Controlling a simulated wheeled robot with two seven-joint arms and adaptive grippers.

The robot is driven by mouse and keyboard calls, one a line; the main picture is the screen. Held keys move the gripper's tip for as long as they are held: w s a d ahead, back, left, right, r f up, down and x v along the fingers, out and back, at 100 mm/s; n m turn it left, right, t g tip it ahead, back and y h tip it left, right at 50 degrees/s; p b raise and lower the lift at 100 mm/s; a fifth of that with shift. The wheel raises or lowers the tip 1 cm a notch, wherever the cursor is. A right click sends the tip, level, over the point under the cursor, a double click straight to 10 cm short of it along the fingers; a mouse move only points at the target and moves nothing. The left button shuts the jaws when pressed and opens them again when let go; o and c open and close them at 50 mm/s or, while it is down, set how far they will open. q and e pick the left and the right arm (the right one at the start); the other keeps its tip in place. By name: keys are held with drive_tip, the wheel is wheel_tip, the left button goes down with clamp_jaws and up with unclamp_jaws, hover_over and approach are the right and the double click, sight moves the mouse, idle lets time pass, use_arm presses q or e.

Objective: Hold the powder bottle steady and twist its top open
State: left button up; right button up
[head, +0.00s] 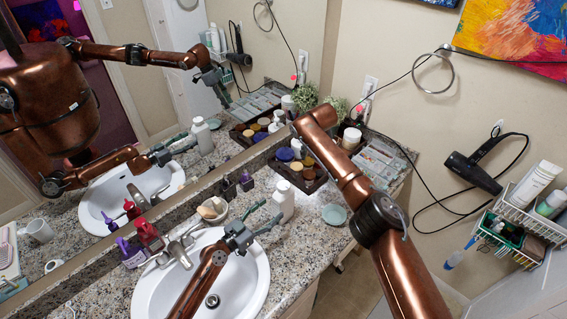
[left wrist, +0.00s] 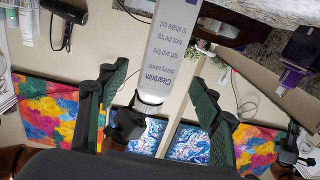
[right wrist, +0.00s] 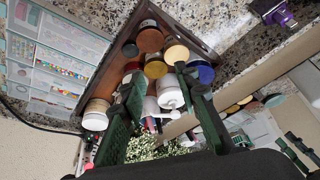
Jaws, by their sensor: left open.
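The white powder bottle (head: 284,195) stands upright on the granite counter, right of the sink. In the left wrist view its printed label (left wrist: 168,45) appears upside down and its white top (left wrist: 150,98) lies toward the bottom of the picture. My left gripper (head: 271,212) is open, its fingertips close to the bottle; whether they touch it is unclear. The left wrist view shows its green fingers (left wrist: 160,80) spread, with the bottle across the gap. My right gripper is hidden behind my arm in the head view. In the right wrist view it is open and empty (right wrist: 160,82), facing the jar tray.
A dark tray of jars (head: 305,184) stands behind the bottle, near the mirror. A small teal dish (head: 334,214) is right of the bottle, and a soap bowl (head: 212,209) is left of it. The sink (head: 245,285) lies below my left gripper.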

sight(283, 199)
use_arm(q)
drive_tip(key=shift+w+d, duration=0.2)
drive_tip(key=shift+x, duration=3.65)
use_arm(e)
drive_tip(key=s+a+r+g, duration=0.4)
drive_tip(key=s+a+r, duration=0.3)
drive_tip(key=s+a, duration=0.3)
drive_tip(key=shift+s+a+r+h, duration=0.3)
drive_tip(key=shift+s+r, duration=0.1)
drive_tip(key=shift+s, duration=1)
use_arm(q)
drive_tip(key=shift+c, duration=0.2)
